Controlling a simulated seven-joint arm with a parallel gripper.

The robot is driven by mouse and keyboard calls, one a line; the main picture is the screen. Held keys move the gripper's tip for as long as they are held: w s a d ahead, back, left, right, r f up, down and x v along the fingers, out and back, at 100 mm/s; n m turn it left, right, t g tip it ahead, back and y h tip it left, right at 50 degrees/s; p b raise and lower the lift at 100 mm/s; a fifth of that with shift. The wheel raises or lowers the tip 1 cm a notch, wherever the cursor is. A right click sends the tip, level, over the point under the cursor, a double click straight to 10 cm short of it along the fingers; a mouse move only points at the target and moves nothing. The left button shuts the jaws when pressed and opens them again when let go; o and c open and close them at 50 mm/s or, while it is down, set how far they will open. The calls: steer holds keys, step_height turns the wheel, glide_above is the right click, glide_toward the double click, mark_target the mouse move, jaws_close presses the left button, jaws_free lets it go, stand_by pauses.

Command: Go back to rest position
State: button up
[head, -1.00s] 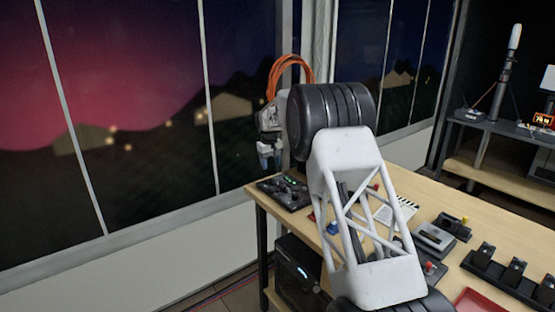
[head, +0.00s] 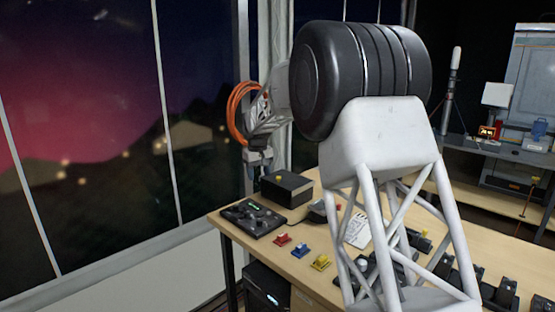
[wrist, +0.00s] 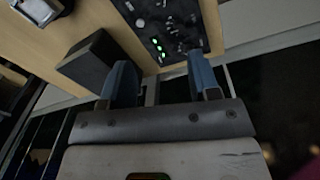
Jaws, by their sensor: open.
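My gripper (wrist: 163,82) shows in the wrist view with its two blue fingers apart and nothing between them. In the head view my gripper (head: 258,172) hangs at the far left end of the wooden table, with orange cables looping beside it. Its fingertips are small there and partly merge with the dark background. It is above and behind the control panel with green lights (head: 254,217), which lies at the table's left corner. The same control panel (wrist: 168,30) lies beyond the fingers in the wrist view. My gripper appears apart from it.
A dark box (head: 287,188) stands beside the panel, close to my gripper. Red (head: 283,239), blue (head: 300,250) and yellow (head: 321,262) small blocks lie along the table's front edge. Windows rise at the left.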

steer(key=s+d+r+m, duration=0.1)
steer(key=s+d+r, duration=0.2)
steer(key=s+d, duration=0.5)
steer(key=s+d+r+m+t, duration=0.1)
steer(key=s+d+r, duration=0.25)
steer(key=s, duration=0.95)
steer(key=s+d+r+m, duration=0.1)
steer(key=s+d+r, duration=0.2)
steer(key=s+d, duration=0.5)
steer(key=s+d+f+m, duration=0.1)
steer(key=s+d+f, duration=0.1)
steer(key=s, duration=0.9)
steer(key=s+d+f+m, duration=0.1)
steer(key=s+f, duration=0.3)
steer(key=s, duration=0.7)
steer(key=s+d+f, duration=0.2)
steer(key=s+f, duration=0.1)
steer(key=s, duration=0.9)
steer(key=shift+d+m+t, duration=0.4)
steer(key=shift+w, duration=0.1)
